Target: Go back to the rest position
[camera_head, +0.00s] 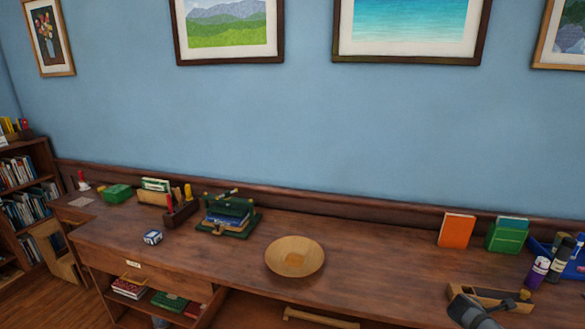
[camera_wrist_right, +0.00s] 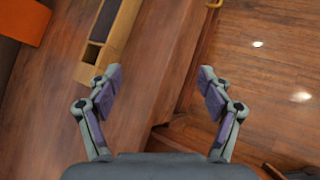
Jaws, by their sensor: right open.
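My right gripper (camera_wrist_right: 160,82) is open in the right wrist view, with nothing between its two fingers. It is above the front part of the wooden desk (camera_wrist_right: 150,60), close to the desk's front edge. In the head view a dark grey part of my right arm (camera_head: 470,312) shows at the lower right, beside a wooden tray (camera_head: 500,296). My left gripper is not in either view.
A shallow wooden bowl (camera_head: 295,257) sits mid-desk. An orange book (camera_head: 456,230), a green book (camera_head: 507,235) and a purple bottle (camera_head: 537,272) stand at the right. A small blue-and-white cube (camera_head: 152,237) is at the left.

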